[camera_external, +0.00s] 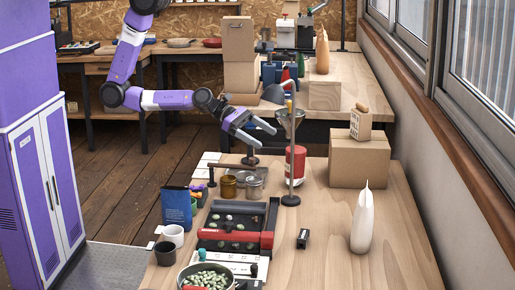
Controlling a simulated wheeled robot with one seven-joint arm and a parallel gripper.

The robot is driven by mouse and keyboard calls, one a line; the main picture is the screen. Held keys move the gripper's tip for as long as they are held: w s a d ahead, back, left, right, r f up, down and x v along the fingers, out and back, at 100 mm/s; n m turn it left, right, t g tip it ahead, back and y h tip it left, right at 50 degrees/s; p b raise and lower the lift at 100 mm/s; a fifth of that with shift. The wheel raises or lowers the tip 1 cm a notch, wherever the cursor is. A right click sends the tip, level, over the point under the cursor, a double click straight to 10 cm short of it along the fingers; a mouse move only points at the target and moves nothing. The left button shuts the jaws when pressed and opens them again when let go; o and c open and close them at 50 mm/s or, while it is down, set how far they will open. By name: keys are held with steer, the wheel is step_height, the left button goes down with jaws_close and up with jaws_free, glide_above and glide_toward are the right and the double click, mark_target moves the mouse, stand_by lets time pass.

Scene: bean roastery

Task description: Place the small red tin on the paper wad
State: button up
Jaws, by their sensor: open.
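A red tin (295,166) with a pale label stands upright on the near workbench, beside and partly behind a thin metal stand. It is the only clear red tin I see; I cannot tell if it is the small one. My gripper (267,138) is open and empty, in the air up and to the left of the red tin, with its fingers pointing right. I cannot make out a paper wad for certain. A small tan lump (361,107) lies on a small labelled box on the cardboard box, too small to identify.
A metal stand (290,198) with a funnel rises beside the tin. A cardboard box (360,160) stands behind right. A white pointed bag (362,222), a black-and-red tray (238,227), cups and a bowl of green beans (207,278) crowd the bench. The right front is clear.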

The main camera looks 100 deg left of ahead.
steer(key=s+a+m+y, duration=0.2)
steer(key=s+a+m, duration=0.2)
steer(key=s+m, duration=0.35)
steer(key=s+r+m+t+y, duration=0.1)
steer(key=s+r+m, duration=0.5)
steer(key=m, duration=0.5)
steer(key=s+a+r+m+t+y, duration=0.1)
steer(key=s+r+m, duration=0.6)
steer(key=s+m, duration=0.2)
steer(key=m, duration=0.2)
steer(key=shift+a+m+y, duration=0.2)
steer(key=shift+m+y, duration=0.1)
steer(key=shift+m, duration=0.05)
steer(key=shift+f+b, duration=0.35)
